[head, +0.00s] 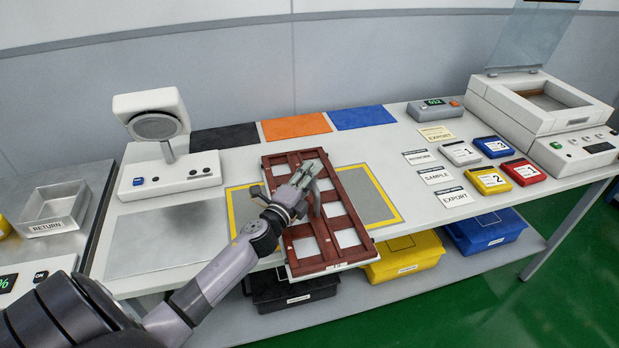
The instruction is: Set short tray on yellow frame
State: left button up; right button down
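The short tray (350,186) is a dark red-brown rack with several rectangular openings. In the head view it lies across the middle of the yellow frame (233,215), a yellow outline around a grey area on the white table. The tray's near end reaches past the table's front edge in the picture, and its height above the table is hard to judge. My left gripper (306,186) is at the middle of the tray, its fingers at the central bar, seemingly closed on it. The tray hides the frame's middle. My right gripper is not in view.
Labels and small coloured boxes (488,181) are on the right, beside a white machine (540,110). Bins (405,256) sit on the shelf below.

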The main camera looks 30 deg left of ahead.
pick_arm(q)
jog(key=shift+r, duration=0.15)
jog(key=shift+s, duration=0.25)
jog(key=s, duration=0.3)
jog(key=s+b, duration=0.1)
jog(key=s, duration=0.6)
jog(key=shift+d+f+b, duration=0.25)
jog(key=shift+d+b, duration=0.15)
jog(key=shift+s+r, duration=0.15)
jog(key=shift+s, duration=0.6)
